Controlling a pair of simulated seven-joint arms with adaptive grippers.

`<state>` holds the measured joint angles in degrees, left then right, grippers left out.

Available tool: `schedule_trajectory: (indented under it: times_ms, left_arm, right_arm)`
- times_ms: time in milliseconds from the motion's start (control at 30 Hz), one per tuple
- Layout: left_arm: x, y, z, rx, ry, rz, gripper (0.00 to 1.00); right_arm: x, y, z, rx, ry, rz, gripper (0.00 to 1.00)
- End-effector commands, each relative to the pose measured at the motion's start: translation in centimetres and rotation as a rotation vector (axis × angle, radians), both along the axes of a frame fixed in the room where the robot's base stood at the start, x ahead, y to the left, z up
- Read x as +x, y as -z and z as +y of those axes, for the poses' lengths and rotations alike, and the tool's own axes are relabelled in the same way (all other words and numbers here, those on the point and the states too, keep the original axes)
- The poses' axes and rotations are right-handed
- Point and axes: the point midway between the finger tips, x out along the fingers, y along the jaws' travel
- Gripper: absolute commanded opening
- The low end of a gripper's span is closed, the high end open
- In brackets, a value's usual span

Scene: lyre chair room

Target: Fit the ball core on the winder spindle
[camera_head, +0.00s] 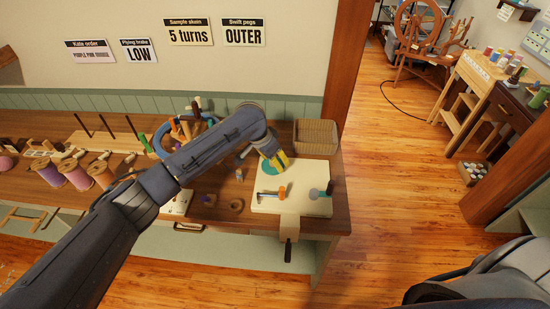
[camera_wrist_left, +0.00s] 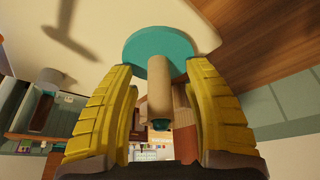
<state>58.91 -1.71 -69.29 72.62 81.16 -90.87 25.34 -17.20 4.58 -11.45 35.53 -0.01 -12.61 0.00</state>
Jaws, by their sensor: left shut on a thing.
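The winder is a cream board (camera_head: 272,206) at the right end of the bench, with a teal disc (camera_head: 270,166) on it. In the left wrist view the teal disc (camera_wrist_left: 150,46) is just beyond my fingers. My left gripper (camera_head: 279,160), with yellow fingers, is over the disc and shut on the pale tube-like ball core (camera_wrist_left: 160,98). A small teal tip (camera_wrist_left: 160,125) shows at the core's near end, in line with it. The contact between core and disc is hidden, so I cannot tell how far the core sits on the spindle. My right gripper is out of view.
Wooden spools (camera_head: 76,175) and upright pegs stand along the bench's left. Open floor lies right of the bench.

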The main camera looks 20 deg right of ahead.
Motion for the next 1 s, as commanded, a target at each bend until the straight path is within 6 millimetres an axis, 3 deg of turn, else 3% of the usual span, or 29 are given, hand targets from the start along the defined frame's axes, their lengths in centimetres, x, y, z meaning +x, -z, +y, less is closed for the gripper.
schedule_trajectory:
  times_ms: [467, 500, 700, 1000]
  left_arm:
    - [0.01, -0.07, -0.01, 0.0, 0.0, 0.0, 0.38]
    - [0.01, -0.07, -0.01, 0.0, 0.0, 0.0, 0.56]
    - [0.01, -0.07, -0.01, 0.0, 0.0, 0.0, 0.79]
    - [-0.01, -0.26, 0.07, -0.001, 0.0, 0.0, 0.79]
  right_arm:
    - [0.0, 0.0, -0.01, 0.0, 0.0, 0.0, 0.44]
    - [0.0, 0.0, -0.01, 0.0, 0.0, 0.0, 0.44]
    - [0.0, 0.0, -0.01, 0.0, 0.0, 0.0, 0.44]
    - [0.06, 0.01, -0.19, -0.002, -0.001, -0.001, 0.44]
